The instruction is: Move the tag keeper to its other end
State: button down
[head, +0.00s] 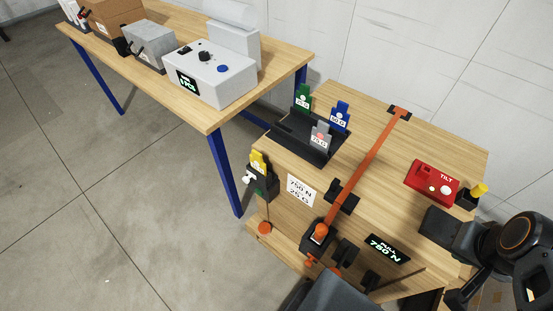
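A small black holder (262,186) is fixed on the left side of the wooden crate, near its top edge. A yellow tag (257,161) stands up in it, and a white knob (248,177) sticks out on its left. This seems to be the tag keeper, but its travel and ends are too small to make out. Dark links of my arm show at the lower right, apart from the holder. I cannot make out my gripper's fingers.
A black tray (273,133) holds green (304,97), blue (340,116) and grey (320,136) tags. An orange strap (370,160) crosses the crate top. A red TILT box (432,183) sits right. A blue-legged table (160,80) with devices stands behind left. Floor at left is clear.

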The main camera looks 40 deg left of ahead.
aim_at(247, 180)
jog(key=k, duration=1.1)
jog(key=u, duration=0.95)
jog(key=i, duration=0.85)
jog(key=u, duration=0.4)
jog(key=k, duration=0.95)
jog(key=u, duration=1)
jog(key=i, duration=1)
jog(key=z, duration=0.3)
